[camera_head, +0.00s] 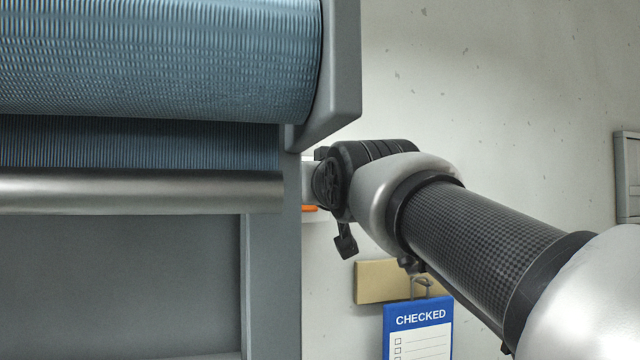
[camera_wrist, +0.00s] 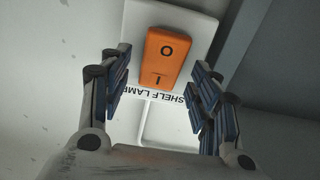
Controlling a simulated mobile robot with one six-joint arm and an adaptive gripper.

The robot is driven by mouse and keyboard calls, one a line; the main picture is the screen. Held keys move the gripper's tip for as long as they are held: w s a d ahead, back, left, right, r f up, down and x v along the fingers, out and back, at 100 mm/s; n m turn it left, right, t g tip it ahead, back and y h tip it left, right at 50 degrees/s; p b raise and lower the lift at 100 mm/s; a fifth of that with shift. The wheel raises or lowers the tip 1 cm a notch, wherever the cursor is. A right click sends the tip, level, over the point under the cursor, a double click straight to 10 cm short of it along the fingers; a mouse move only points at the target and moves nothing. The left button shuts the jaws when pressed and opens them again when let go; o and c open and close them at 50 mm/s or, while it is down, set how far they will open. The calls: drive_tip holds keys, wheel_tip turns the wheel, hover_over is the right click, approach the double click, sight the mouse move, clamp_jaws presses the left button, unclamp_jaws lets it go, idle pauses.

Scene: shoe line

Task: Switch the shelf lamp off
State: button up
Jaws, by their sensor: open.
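The shelf lamp switch (camera_wrist: 168,58) is an orange rocker marked O and I on a white plate (camera_wrist: 205,30), in the upper middle of the wrist view. The plate's SHELF LAMP label reads upside down there. The O is farther from my wrist, the I nearer. I cannot tell which half is pressed in. My gripper (camera_wrist: 161,68) is open, with one blue-padded finger on each side of the switch and nothing held. Contact with the plate cannot be made out. In the head view the grey machine frame hides the gripper's front; a small orange edge shows beside it.
A grey frame with a ribbed blue roller (camera_head: 160,60) and a metal bar (camera_head: 140,190) fills the left of the head view, close to my wrist. A blue CHECKED board (camera_head: 418,318) hangs below my arm. The wall (camera_head: 500,90) above my arm is clear.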

drive_tip(key=shift+c, duration=0.6)
drive_tip(key=c, duration=0.9)
drive_tip(key=f+t+b, duration=0.1)
drive_tip(key=t+b, duration=0.1)
drive_tip(key=b, duration=0.6)
drive_tip(key=f+t+y+b, duration=0.1)
drive_tip(key=t+b, duration=0.1)
drive_tip(key=b, duration=0.6)
drive_tip(key=shift+s+t, duration=0.1)
drive_tip(key=shift+t, duration=0.2)
drive_tip(key=shift+r+b, duration=0.15)
drive_tip(key=shift+b, duration=0.9)
drive_tip(key=shift+r, duration=0.1)
drive_tip(key=o, duration=1)
